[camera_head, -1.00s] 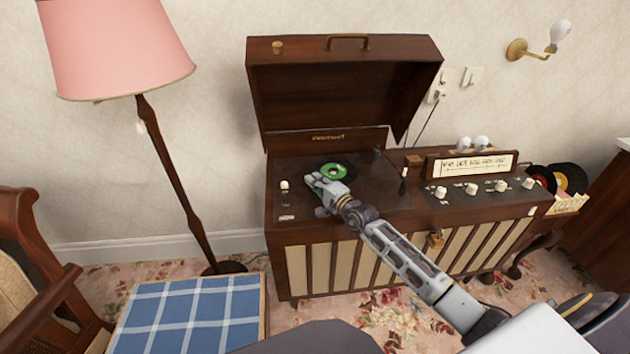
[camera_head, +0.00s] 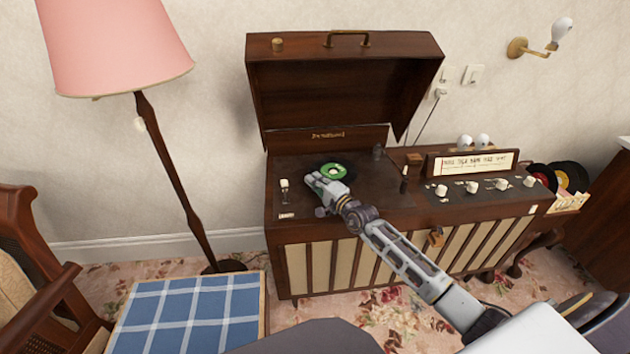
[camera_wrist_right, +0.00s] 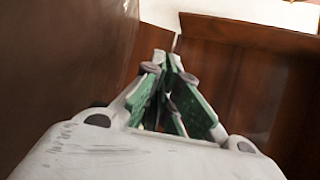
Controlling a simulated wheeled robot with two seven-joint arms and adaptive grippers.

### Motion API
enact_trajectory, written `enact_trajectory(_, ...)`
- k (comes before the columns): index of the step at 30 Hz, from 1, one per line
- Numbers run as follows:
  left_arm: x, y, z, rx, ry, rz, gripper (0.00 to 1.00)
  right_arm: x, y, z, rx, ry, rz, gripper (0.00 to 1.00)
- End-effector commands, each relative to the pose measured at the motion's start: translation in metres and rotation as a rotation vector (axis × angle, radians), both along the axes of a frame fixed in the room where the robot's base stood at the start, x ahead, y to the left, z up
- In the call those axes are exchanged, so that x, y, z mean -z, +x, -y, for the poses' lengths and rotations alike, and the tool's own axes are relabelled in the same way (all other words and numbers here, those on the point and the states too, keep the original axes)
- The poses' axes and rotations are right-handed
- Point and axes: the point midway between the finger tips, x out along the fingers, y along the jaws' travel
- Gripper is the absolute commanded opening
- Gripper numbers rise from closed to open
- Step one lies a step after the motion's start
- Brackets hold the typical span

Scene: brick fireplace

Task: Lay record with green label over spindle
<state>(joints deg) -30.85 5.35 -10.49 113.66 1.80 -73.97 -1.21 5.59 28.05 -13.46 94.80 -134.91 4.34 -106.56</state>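The record with the green label (camera_head: 333,171) is on or just above the dark turntable deck, under the raised lid. Its label shows as a green ring with a pale centre; its black rim blends into the deck. The spindle cannot be made out. My right gripper (camera_head: 316,181) is low over the deck, at the near left side of the label. In the right wrist view my fingertips (camera_wrist_right: 168,60) come together, with green inner faces on the fingers. No disc is clear between them. My left gripper is out of view.
The brown record cabinet (camera_head: 300,232) has its lid (camera_head: 335,90) open. A tonearm (camera_head: 391,160) and a control panel with knobs (camera_head: 471,188) lie to the right of the label. Several other records (camera_head: 570,178) stand at the far right. A pink lamp (camera_head: 112,45) stands left.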

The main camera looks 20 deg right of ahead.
Motion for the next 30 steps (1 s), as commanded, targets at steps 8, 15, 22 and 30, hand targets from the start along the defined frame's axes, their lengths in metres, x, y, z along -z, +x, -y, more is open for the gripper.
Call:
enact_trajectory(8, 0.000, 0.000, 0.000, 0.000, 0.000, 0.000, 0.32, 0.002, 0.000, 0.000, 0.000, -0.001, -0.003, 0.26)
enact_trajectory(15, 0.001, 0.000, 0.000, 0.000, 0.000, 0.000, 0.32, 0.007, -0.001, 0.000, -0.001, -0.002, -0.013, 0.30)
enact_trajectory(22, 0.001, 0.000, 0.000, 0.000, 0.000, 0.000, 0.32, 0.011, -0.002, -0.001, -0.002, -0.001, -0.018, 0.30)
enact_trajectory(30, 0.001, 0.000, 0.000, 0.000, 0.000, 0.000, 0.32, 0.009, -0.005, 0.000, -0.002, 0.000, -0.015, 0.30)
